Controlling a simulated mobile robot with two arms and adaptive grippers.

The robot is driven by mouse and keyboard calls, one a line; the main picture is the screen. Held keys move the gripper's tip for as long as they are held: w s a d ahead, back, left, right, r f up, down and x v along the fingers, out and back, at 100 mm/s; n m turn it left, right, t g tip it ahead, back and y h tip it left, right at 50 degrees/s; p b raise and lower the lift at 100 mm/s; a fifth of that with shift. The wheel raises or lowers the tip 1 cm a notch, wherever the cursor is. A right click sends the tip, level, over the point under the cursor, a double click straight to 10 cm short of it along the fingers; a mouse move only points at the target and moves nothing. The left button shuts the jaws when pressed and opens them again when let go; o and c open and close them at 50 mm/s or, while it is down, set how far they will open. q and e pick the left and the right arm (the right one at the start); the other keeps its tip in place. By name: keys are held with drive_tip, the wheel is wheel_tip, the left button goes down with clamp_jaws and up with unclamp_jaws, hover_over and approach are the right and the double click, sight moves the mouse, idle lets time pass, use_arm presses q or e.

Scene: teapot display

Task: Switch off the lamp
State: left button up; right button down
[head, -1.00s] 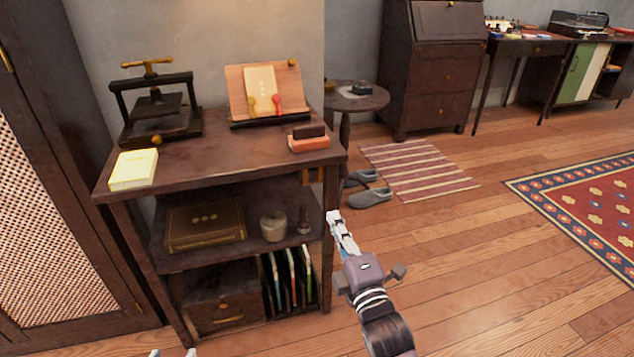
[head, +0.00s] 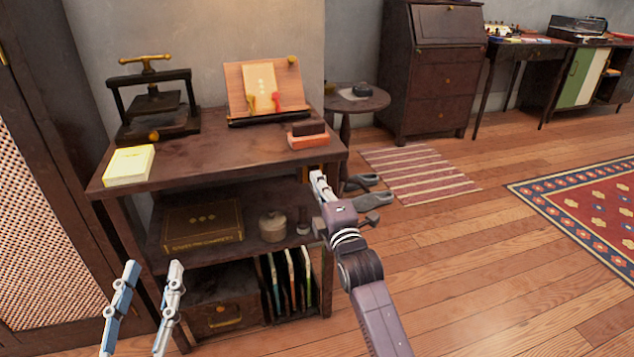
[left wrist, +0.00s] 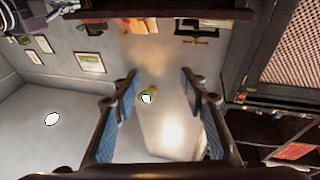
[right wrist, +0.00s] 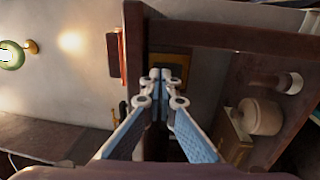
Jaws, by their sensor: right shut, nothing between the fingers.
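The lamp is outside the head view. A small green-shaded wall lamp with a brass mount (right wrist: 11,56) shows at the left of the right wrist view, its opening white. A similar green lamp (left wrist: 148,97) shows in the left wrist view; I cannot tell if it is the same one. My right gripper (head: 318,178) is shut and empty beside the shelf unit's right side. In the right wrist view its tips overlap a brass-coloured plate (right wrist: 182,62); contact is unclear. My left gripper (head: 153,266) is open and empty, low in front of the shelf unit.
The shelf unit (head: 215,165) carries a press (head: 155,105), a yellow block (head: 129,165) and a book stand (head: 236,88). A lidded jar (head: 272,227) is on its middle shelf. Shoes (head: 375,199) lie behind my right arm. Floor is clear at the right.

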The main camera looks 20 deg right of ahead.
use_arm(q)
drive_tip(key=shift+s+r+t+h, duration=0.15)
drive_tip(key=shift+r+t, duration=0.05)
drive_tip(key=shift+r, duration=0.3)
drive_tip(key=shift+s+r+t+h, duration=0.1)
drive_tip(key=shift+r+t+h, duration=0.1)
drive_tip(key=shift+r, duration=0.25)
use_arm(e)
drive_tip(key=shift+w+r, duration=0.1)
drive_tip(key=shift+w, duration=0.4)
